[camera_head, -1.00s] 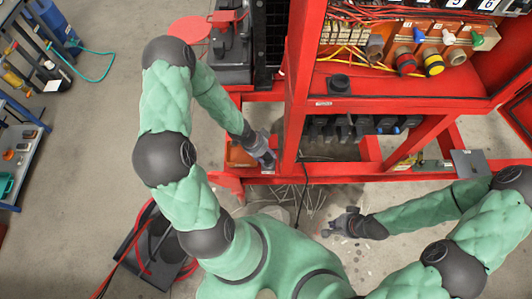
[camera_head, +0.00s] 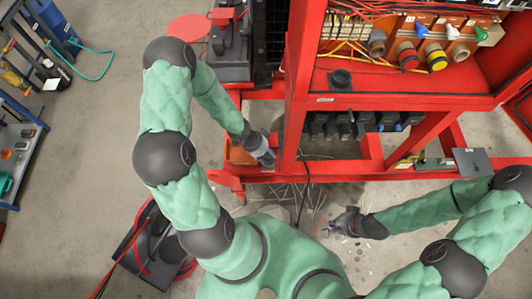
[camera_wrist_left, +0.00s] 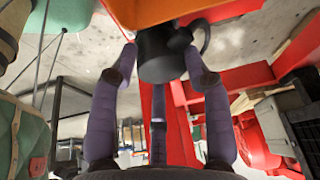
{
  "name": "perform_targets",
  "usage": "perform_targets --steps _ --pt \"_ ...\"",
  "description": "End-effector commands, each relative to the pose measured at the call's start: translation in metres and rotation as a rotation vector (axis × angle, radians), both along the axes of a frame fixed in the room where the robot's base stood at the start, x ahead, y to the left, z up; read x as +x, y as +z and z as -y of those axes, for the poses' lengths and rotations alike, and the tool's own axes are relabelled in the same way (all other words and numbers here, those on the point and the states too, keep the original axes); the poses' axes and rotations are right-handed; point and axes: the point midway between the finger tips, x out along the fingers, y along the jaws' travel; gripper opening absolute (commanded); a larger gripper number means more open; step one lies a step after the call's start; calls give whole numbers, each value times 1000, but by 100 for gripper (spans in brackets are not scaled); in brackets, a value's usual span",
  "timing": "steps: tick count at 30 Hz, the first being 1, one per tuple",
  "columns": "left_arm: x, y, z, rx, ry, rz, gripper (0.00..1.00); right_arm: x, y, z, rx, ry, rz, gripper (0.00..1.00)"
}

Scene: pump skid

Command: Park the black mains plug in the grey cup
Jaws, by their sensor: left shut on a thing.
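My left gripper (camera_head: 266,160) is low at the red frame, beside an orange box (camera_head: 238,154). In the left wrist view, its fingers (camera_wrist_left: 160,85) are around a dark cylindrical body with a loop at its side, which I take to be the black mains plug (camera_wrist_left: 162,55). The plug's far end meets an orange surface; I cannot tell if it is seated there. The plug is hidden in the head view.
A red upright (camera_head: 296,125) stands between my left gripper and the lower bay. Several coloured connectors (camera_head: 436,62) sit on the upper panel. A black cable (camera_head: 306,185) hangs to the floor. The red shelf (camera_head: 400,88) is clear around the cup.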

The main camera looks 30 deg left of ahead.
Motion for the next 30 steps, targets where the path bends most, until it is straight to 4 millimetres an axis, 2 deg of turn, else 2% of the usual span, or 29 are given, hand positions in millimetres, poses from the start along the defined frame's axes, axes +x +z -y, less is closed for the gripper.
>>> perform_targets --steps 30 --pt "0 -18 0 0 1 0 9 0 -15 0 0 0 0 0"
